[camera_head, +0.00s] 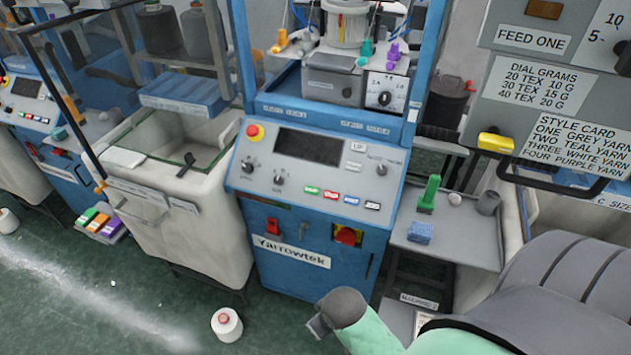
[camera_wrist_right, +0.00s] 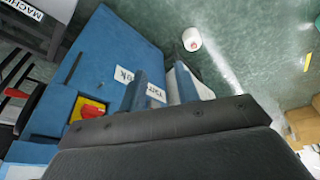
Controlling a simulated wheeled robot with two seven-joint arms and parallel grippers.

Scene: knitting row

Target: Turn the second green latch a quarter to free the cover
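A small green piece (camera_head: 367,47) stands upright on the top of the blue machine, beside a purple one (camera_head: 393,52). An orange piece (camera_head: 280,39) stands at the left of the same top. I cannot tell which of these are latches or how they are turned. My right gripper (camera_head: 327,320) is low in front of the machine, well below and apart from these pieces. In the right wrist view its two fingers (camera_wrist_right: 158,90) are apart with nothing between them, before the lower machine front. My left gripper is not in view.
The control panel (camera_head: 318,163) slopes out above a red knob on yellow (camera_head: 348,236). A side shelf (camera_head: 457,244) holds a green upright piece (camera_head: 430,194) and a blue block (camera_head: 420,233). The sign box (camera_head: 560,82) hangs at right.

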